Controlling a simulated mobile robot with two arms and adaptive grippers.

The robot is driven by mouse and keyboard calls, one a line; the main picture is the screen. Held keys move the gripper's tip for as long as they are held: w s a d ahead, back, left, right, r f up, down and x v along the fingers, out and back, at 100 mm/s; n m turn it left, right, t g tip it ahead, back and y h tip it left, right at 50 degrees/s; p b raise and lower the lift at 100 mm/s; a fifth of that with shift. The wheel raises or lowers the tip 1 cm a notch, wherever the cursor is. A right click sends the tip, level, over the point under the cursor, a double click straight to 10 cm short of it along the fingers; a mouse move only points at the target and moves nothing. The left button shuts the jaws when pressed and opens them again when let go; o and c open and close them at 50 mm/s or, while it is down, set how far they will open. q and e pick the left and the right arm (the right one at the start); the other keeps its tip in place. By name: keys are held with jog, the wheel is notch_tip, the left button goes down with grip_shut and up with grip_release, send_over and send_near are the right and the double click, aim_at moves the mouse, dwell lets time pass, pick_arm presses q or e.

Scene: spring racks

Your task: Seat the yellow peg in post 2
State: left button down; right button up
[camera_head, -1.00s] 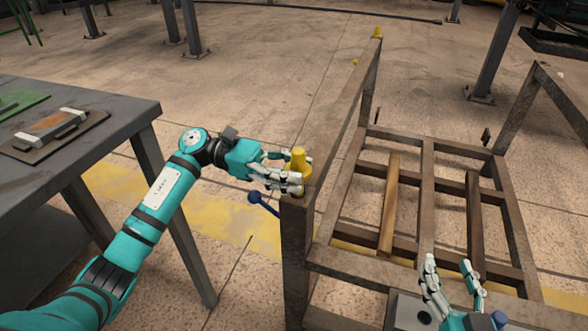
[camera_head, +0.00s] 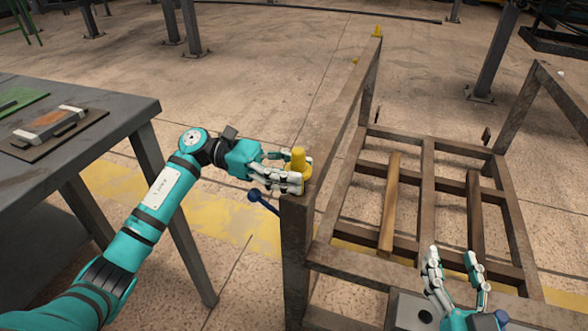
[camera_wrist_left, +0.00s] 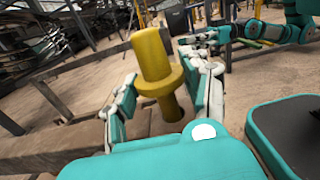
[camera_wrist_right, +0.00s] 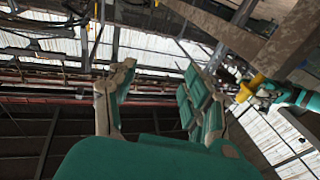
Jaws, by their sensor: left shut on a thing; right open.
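The yellow peg (camera_head: 298,161), with a wide flange, stands upright at the top of the near left corner post (camera_head: 295,240) of the brown rack. My left gripper (camera_head: 286,172) is shut on the peg, with fingers on both sides of it. In the left wrist view the peg (camera_wrist_left: 152,58) shows its thick upper part, the flange and a thinner stem below, reaching down to the brown top surface. How deep the stem sits is hidden. My right gripper (camera_head: 452,256) is open and empty over the rack's near side; its spread fingers show in the right wrist view (camera_wrist_right: 160,100).
Another yellow peg (camera_head: 377,32) tops the far left post. A blue-ended lever (camera_head: 262,200) juts out beside the near post. A grey table (camera_head: 130,112) with a block on a board stands at the left. Rack bars (camera_head: 390,205) lie low between the posts.

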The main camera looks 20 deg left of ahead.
jog(key=shift+r, duration=0.15)
jog(key=shift+a+r+t, duration=0.1)
jog(key=shift+r+t, duration=0.4)
jog(key=shift+r, duration=0.1)
pick_arm(q)
jog(key=shift+f, duration=0.1)
pick_arm(e)
jog(key=shift+s+r, duration=0.1)
jog(key=shift+r, duration=0.1)
pick_arm(q)
jog(key=shift+f+b, duration=0.2)
jog(key=shift+b, duration=0.2)
pick_arm(e)
jog(key=shift+s+a+r+t+y, duration=0.15)
jog(key=shift+r+t+y, duration=0.15)
jog(key=shift+r+t, duration=0.65)
pick_arm(q)
jog(key=shift+f, duration=0.2)
pick_arm(e)
jog(key=shift+s+r+y, duration=0.3)
jog(key=shift+s+r, duration=0.05)
jog(key=shift+r, duration=0.35)
